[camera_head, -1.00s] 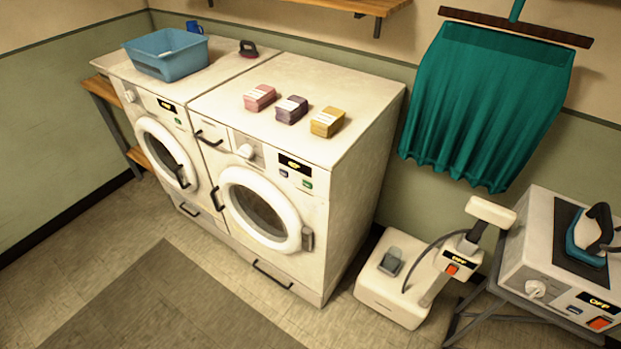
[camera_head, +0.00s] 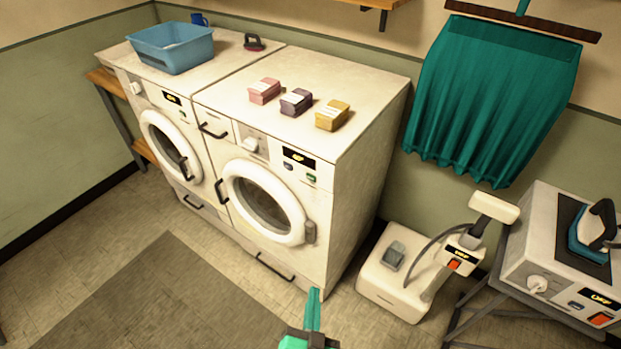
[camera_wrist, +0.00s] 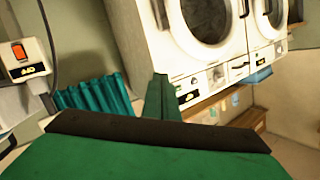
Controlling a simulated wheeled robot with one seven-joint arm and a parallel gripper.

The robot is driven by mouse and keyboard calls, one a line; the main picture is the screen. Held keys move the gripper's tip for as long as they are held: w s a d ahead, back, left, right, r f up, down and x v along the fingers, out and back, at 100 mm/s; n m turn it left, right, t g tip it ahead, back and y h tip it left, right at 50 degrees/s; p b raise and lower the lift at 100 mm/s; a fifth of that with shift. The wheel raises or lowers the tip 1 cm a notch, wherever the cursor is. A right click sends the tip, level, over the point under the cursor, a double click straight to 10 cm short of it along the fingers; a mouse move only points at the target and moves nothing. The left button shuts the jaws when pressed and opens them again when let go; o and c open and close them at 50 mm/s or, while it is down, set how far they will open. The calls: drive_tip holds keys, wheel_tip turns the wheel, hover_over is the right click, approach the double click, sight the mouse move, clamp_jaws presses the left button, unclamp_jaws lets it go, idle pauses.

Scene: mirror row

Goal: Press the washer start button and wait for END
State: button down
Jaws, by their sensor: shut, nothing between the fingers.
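Two white front-loading machines stand side by side in the head view, the left machine (camera_head: 150,112) and the right machine (camera_head: 345,150). I cannot tell which is the washer. The right machine has a knob (camera_head: 249,145), a dark display (camera_head: 299,157) with unreadable yellow marks, a dark button (camera_head: 287,166) and a green button (camera_head: 311,179). Its round door (camera_head: 262,200) is closed. My green gripper (camera_head: 314,292) is shut and empty, low in front of the right machine, apart from the buttons. The wrist view shows my gripper (camera_wrist: 160,82) beside an upside-down control panel (camera_wrist: 188,98).
A blue basin (camera_head: 172,50) sits on the left machine. Pink (camera_head: 264,91), purple (camera_head: 295,102) and yellow (camera_head: 332,115) boxes lie on the right machine. A steamer-like unit (camera_head: 390,275) and an iron (camera_head: 592,232) stand at right. The floor in front is clear.

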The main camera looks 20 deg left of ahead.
sight(311, 178)
drive_tip(key=w+a+r+y, duration=0.2)
drive_tip(key=w+a+r, duration=0.3)
drive_tip(key=w, duration=0.4)
drive_tip(key=w+a+r+y, duration=0.2)
drive_tip(key=w+a+r, duration=0.4)
drive_tip(key=w+a, duration=0.1)
drive_tip(key=shift+w+a+n+g, duration=0.3)
drive_tip(key=shift+w+g, duration=0.1)
drive_tip(key=shift+w, duration=0.5)
drive_tip(key=shift+d, duration=0.1)
drive_tip(key=w+d, duration=0.3)
drive_tip(key=w, duration=0.5)
drive_tip(key=shift+w, duration=0.15)
drive_tip(key=shift+w, duration=0.1)
idle(0.6)
drive_tip(key=shift+w+d, duration=0.15)
drive_tip(key=shift+w, duration=0.15)
drive_tip(key=shift+w+d, duration=0.15)
drive_tip(key=shift+w, duration=0.2)
idle(0.7)
drive_tip(key=shift+s, duration=0.15)
drive_tip(key=shift+s+a, duration=0.3)
drive_tip(key=shift+s, duration=0.3)
